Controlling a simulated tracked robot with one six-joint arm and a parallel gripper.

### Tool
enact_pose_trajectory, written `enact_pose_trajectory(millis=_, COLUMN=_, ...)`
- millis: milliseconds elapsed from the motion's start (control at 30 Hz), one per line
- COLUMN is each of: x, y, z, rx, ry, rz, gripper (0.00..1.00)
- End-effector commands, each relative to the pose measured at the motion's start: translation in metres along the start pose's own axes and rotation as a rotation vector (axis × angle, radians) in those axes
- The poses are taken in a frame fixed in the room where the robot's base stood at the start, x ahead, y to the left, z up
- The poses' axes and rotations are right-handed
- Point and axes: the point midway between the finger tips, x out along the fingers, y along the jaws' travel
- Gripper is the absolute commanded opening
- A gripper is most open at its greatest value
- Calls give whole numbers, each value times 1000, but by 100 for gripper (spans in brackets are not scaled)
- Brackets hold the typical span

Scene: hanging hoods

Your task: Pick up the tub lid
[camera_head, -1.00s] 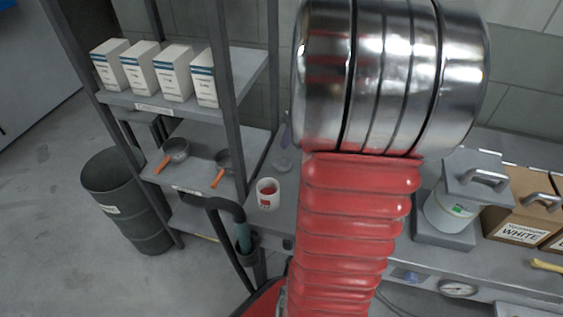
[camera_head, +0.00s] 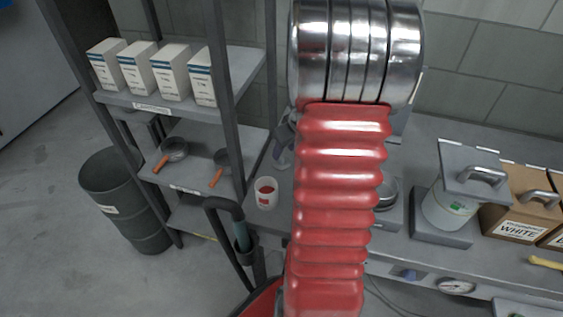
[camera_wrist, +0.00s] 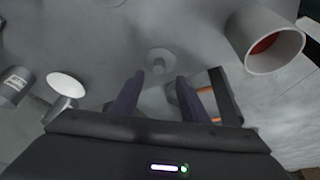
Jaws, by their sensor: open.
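A grey square lid with a bar handle (camera_head: 472,168) sits on a white tub (camera_head: 448,208) at the right of the bench in the head view; I take it as the tub lid. My gripper is mostly hidden behind my arm in the head view, left of the tub and apart from it. In the wrist view my gripper (camera_wrist: 160,82) has its two dark fingers apart, with nothing held. A small pale disc with a stem-like part (camera_wrist: 160,58) shows beyond and between the fingertips. I cannot tell how far off it is.
A white cup with red inside (camera_head: 266,193) stands on the bench's left end, also in the wrist view (camera_wrist: 265,42). Brown handled boxes (camera_head: 520,205) stand right of the tub. A shelf rack with white cartons (camera_head: 172,72) and pans (camera_head: 174,150) is at left.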

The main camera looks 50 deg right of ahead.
Motion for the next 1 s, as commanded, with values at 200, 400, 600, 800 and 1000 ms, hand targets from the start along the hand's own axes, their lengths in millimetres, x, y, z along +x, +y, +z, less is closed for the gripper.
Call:
enact_pose_trajectory(millis=200, x=2, y=0, z=0, rx=0, ry=0, rz=-1, gripper=40)
enact_pose_trajectory(millis=400, x=20, y=1, z=1, rx=0, ry=-2, rz=-2, gripper=40)
enact_pose_trajectory(millis=600, x=43, y=2, z=0, rx=0, ry=-1, rz=-2, gripper=40)
enact_pose_trajectory(millis=800, x=52, y=2, z=0, rx=-1, ry=0, rz=-1, gripper=40)
enact_pose_trajectory(millis=1000, x=52, y=2, z=0, rx=-1, ry=0, rz=-1, gripper=40)
